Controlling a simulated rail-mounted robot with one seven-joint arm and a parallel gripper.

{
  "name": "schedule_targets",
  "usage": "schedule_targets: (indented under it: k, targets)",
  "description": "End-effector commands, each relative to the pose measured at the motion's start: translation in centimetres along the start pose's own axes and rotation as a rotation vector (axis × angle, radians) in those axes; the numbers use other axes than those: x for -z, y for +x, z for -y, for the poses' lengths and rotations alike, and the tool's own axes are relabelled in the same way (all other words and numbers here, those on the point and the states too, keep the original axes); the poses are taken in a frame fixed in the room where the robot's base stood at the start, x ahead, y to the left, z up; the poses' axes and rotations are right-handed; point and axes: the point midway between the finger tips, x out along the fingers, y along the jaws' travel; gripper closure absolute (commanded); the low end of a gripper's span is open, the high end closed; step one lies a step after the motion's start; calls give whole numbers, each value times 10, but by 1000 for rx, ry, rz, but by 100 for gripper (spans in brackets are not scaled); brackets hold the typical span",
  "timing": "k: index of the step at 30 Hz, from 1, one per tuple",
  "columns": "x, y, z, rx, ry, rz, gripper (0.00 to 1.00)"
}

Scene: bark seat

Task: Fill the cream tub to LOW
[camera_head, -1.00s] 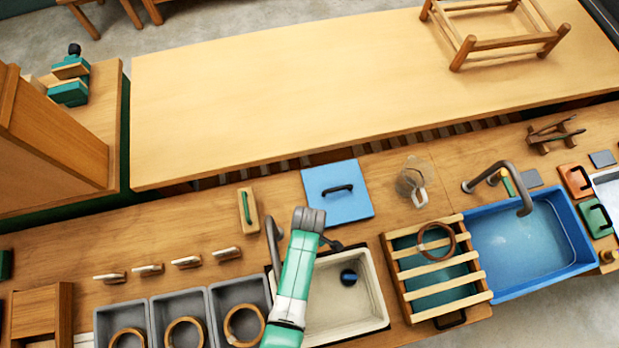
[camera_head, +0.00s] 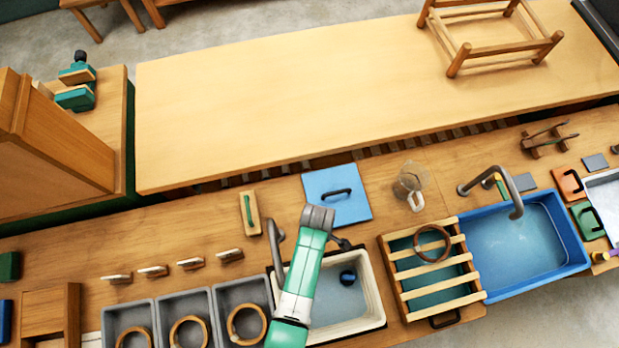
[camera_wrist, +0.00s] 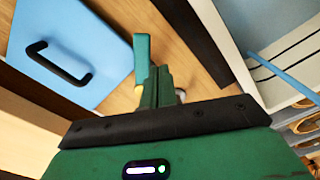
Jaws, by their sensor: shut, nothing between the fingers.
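The cream tub (camera_head: 372,312) is set in the bench, with a pale rim, a grey-blue floor and a dark blue round piece (camera_head: 347,277) inside. I cannot tell its water level. A grey tap (camera_head: 276,243) stands at its left back corner, and a dark lever-like piece (camera_head: 346,244) is at its back edge. My arm covers the tub's left part. In the wrist view, a pale wall with dark lines (camera_wrist: 290,62), apparently the tub's, shows at right. My gripper (camera_wrist: 146,65) is shut and empty there; the head view does not show its fingertips clearly.
A blue lid (camera_head: 338,205) with a black handle lies behind the tub. Grey bins (camera_head: 185,308) with wooden rings stand left. A slatted rack (camera_head: 395,262) and a blue water-filled basin (camera_head: 583,262) are at right. A clear jug (camera_head: 411,184) stands behind the rack.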

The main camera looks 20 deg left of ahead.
Motion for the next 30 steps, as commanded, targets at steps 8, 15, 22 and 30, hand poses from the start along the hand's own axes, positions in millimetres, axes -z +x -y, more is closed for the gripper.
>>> schedule_targets:
  k: [8, 15, 22, 30]
  targets:
    - [-10, 6, -42, -3, 1, 0, 100]
    - [-17, 2, -67, -2, 0, 0, 100]
    - [-18, 0, -68, -1, 0, 0, 100]
    - [-18, 20, -67, 0, 1, 0, 100]
